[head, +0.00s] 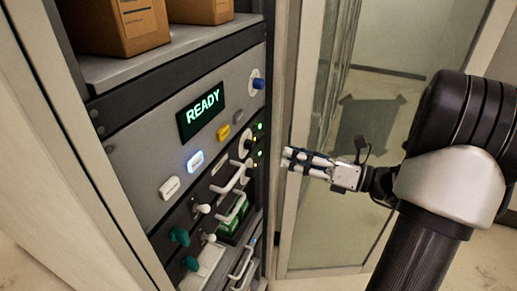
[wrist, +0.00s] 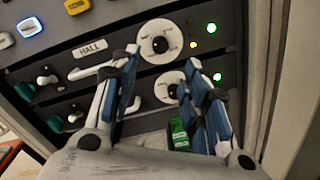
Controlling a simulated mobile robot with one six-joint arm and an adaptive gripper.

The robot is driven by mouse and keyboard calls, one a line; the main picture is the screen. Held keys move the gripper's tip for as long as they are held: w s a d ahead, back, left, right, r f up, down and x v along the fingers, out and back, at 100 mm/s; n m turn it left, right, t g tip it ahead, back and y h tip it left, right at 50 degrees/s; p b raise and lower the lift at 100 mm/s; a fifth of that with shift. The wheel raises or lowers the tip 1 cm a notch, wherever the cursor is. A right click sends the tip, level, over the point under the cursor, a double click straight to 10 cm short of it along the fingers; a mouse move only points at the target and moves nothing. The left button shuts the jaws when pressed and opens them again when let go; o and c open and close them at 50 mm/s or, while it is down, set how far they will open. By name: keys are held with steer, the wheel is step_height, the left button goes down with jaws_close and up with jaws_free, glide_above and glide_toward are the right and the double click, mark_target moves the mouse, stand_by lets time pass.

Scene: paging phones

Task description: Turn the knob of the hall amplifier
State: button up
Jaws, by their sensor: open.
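The hall amplifier is a dark rack unit with a HALL label (wrist: 90,48). Its knob (wrist: 160,44) is black on a round white dial, right of the label in the wrist view. In the head view the knob (head: 245,141) shows near the rack's right side. My gripper (head: 290,158) is open and empty, right of the rack and pointing at it. In the wrist view the fingers (wrist: 160,72) reach toward the panel, with the hall knob above and between the tips. I see no clear contact. The left finger covers part of the unit's handle.
A similar unit below has its own knob (wrist: 172,88), partly behind the right finger. Pale handles (head: 232,180) and toggles (head: 202,209) stick out. Above are a READY display (head: 201,110), several buttons and a blue knob (head: 258,84). A glass door (head: 345,150) stands right of the rack.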

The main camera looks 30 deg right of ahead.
mark_target(254, 146)
steer(key=x, duration=1)
steer(key=shift+b, duration=0.4)
jaws_close()
